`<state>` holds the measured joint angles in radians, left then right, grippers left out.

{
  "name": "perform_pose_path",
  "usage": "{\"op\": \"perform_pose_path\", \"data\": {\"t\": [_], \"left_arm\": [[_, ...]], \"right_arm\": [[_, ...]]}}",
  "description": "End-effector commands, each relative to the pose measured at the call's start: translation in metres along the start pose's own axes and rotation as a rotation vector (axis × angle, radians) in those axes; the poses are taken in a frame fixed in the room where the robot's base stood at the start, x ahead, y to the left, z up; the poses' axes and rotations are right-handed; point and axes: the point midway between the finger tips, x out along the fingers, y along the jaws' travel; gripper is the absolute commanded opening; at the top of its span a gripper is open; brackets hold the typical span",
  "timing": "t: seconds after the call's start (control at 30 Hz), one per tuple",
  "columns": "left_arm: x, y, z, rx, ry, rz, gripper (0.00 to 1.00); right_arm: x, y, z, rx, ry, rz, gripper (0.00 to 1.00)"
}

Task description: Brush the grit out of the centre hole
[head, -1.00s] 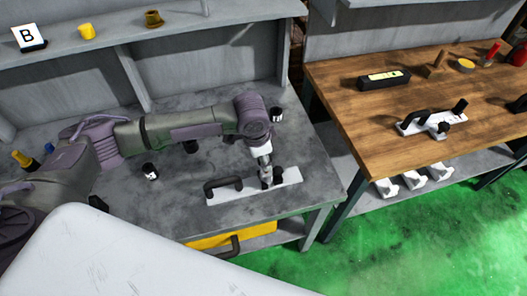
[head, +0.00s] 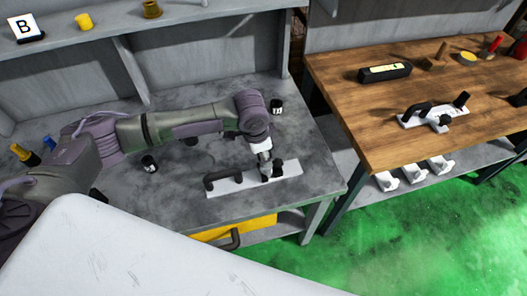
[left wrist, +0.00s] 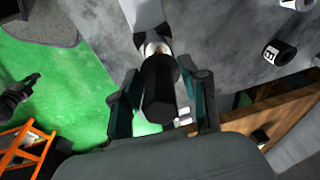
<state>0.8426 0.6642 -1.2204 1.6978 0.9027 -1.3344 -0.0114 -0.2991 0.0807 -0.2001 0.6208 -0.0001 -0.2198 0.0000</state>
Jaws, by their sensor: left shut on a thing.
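My left gripper (head: 266,174) reaches down over a long white plate (head: 234,184) on the grey bench. The plate carries a black handle (head: 222,180) on its left and a black upright piece (head: 278,167) just right of the gripper. In the left wrist view my left gripper (left wrist: 161,105) is shut on a black handle-like thing (left wrist: 159,88). Its far end is pale and meets or overlaps the white plate (left wrist: 145,14); I cannot tell whether they touch. The centre hole and any grit cannot be made out.
Black labelled pots (head: 149,163) (head: 276,106) stand on the grey bench (head: 190,205). A yellow drawer (head: 220,230) is below its front edge. The wooden bench (head: 400,155) at right holds a similar white fixture (head: 420,119) and a dark box (head: 385,72). Green floor lies between.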

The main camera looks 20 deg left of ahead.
Motion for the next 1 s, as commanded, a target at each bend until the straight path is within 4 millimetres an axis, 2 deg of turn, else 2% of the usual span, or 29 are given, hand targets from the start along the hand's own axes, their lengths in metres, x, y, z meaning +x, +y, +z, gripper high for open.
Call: {"op": "perform_pose_path", "data": {"t": [0.7, 1.0], "left_arm": [[0.0084, 0.0008, 0.0013, 0.000, 0.000, 0.000, 0.10], [0.0081, 0.0014, -0.0025, 0.000, 0.000, 0.001, 0.10]], "right_arm": [[0.0025, -0.0026, 0.0015, 0.001, -0.002, -0.003, 0.00], [-0.0030, -0.0023, 0.0011, 0.001, -0.002, -0.003, 0.00]]}}
